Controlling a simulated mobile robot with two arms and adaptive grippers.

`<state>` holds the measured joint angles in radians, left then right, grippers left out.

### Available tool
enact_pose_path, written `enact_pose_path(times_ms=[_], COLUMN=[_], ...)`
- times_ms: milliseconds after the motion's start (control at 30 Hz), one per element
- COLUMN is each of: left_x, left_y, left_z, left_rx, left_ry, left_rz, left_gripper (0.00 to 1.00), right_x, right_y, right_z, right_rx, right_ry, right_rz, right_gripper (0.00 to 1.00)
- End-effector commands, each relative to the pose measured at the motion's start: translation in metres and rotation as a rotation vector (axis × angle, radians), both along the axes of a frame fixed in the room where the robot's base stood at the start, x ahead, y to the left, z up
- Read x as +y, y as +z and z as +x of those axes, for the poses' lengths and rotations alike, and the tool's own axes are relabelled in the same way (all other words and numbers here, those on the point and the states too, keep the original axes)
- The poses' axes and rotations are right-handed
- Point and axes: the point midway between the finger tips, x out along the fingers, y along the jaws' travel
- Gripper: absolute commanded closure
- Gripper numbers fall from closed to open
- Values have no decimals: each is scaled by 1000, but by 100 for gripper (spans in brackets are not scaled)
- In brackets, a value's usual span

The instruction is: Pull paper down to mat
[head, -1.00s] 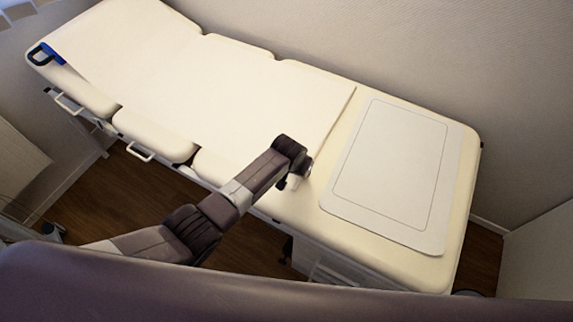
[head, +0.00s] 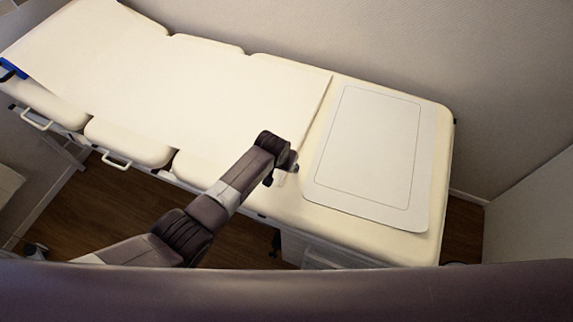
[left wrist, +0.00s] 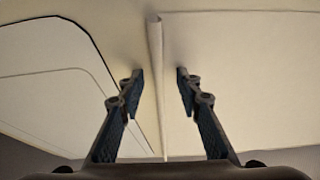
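A wide sheet of white paper (head: 200,95) covers the left and middle sections of a cream padded examination bed (head: 330,232). Its right edge stops a short gap from the mat. The mat (head: 370,150) is pale with a thin dark outline and lies flat on the bed's right section. My left gripper (head: 290,168) is at the bed's near side by the paper's edge. In the left wrist view my left gripper (left wrist: 160,82) is open. The paper's slightly curled edge (left wrist: 157,50) runs between its fingers, with the mat (left wrist: 45,95) to the left. My right gripper is not in view.
A blue-and-black fitting (head: 12,70) is at the bed's left end. White handles (head: 116,160) stick out along its near side. A wall (head: 430,50) stands close behind the bed. Wooden floor (head: 120,205) shows in front.

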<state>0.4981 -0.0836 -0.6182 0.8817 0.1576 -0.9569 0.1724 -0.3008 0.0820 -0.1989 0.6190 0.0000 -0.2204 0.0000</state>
Motion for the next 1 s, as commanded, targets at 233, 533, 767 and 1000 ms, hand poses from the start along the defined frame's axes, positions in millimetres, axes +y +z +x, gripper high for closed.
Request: enact_pose_path(times_ms=[233, 533, 767, 1000], left_x=[1, 7, 12, 16], left_y=[9, 41, 73, 100], left_z=[-3, -15, -27, -38], left_rx=[-1, -2, -3, -1], left_ry=[0, 0, 1, 0], left_rz=[-2, -1, -2, -1], left_gripper=[68, 68, 68, 68], right_x=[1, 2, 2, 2], right_y=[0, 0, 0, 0], right_z=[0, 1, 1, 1], right_rx=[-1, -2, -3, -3], right_ry=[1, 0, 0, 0], right_rz=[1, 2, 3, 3], right_gripper=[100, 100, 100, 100])
